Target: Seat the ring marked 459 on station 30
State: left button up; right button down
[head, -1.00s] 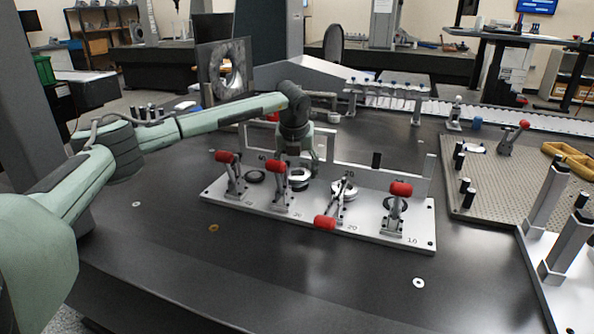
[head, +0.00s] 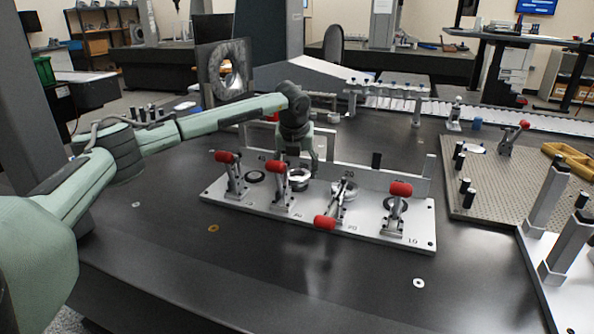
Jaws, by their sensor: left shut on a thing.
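The fixture plate (head: 375,233) lies on the dark table with four stations in a row; the labels 30, 20 and 10 show along its front edge. My left gripper (head: 301,173) points down behind the station 30 clamp (head: 278,187). It is shut on a silver ring (head: 299,184) at station 30. The ring's marking cannot be read, and I cannot tell whether it rests fully on its seat. The station 30 clamp stands with its red handle up. My right gripper is not in view.
Station 20's clamp handle (head: 325,222) is tipped forward, beside a silver ring (head: 345,191). The clamps at the left end (head: 228,158) and station 10 (head: 400,189) have handles up. An upright grey rail (head: 375,176) runs behind the stations. The front table is mostly clear.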

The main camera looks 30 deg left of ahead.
pick_arm(q)
jog(key=shift+f+b, duration=0.45)
jog(key=shift+f, duration=0.15)
dwell(0.4)
jog(key=o, duration=1.5)
jog(key=shift+o, duration=0.7)
jog(key=v, duration=1.2)
